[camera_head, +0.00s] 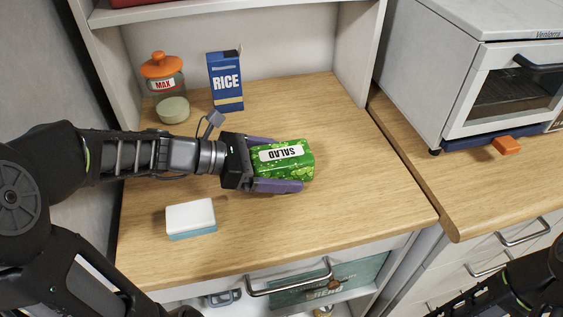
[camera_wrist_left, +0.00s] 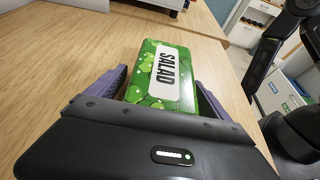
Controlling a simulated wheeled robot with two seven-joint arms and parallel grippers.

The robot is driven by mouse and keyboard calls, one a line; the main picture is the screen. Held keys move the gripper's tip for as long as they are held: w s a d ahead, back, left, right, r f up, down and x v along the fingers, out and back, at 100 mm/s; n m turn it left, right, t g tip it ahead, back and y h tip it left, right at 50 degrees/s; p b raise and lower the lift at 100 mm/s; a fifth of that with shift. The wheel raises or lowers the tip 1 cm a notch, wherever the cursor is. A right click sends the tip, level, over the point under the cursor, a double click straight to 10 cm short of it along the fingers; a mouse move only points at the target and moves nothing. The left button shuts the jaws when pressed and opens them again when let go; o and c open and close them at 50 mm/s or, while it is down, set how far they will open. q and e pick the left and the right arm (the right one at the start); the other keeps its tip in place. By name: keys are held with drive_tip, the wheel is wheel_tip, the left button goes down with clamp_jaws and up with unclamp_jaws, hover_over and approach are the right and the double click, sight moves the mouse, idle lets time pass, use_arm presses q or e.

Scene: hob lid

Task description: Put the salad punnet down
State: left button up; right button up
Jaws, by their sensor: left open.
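The salad punnet (camera_head: 296,168) is a green box with a white SALAD label, lying on the wooden counter (camera_head: 350,195). My left gripper (camera_head: 283,163) reaches in from the left with its two purple fingers on either side of the punnet. The fingers are open, and the punnet lies between them. In the left wrist view the punnet (camera_wrist_left: 165,75) stands between the fingers, with a small gap showing at its sides. My right gripper is not seen; only part of my right arm shows at the lower right.
A jar with an orange lid (camera_head: 172,105) and a blue rice box (camera_head: 226,82) stand at the back. A white and teal block (camera_head: 190,218) lies nearer the front edge. A toaster oven (camera_head: 500,90) and an orange block (camera_head: 506,145) are on the right counter. The counter right of the punnet is clear.

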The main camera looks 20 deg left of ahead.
sight(281, 153)
use_arm(q)
drive_tip(key=c, duration=1.7)
wheel_tip(281, 153, up, 10)
drive_tip(key=shift+r+p, duration=0.1)
drive_tip(key=shift+p, duration=0.85)
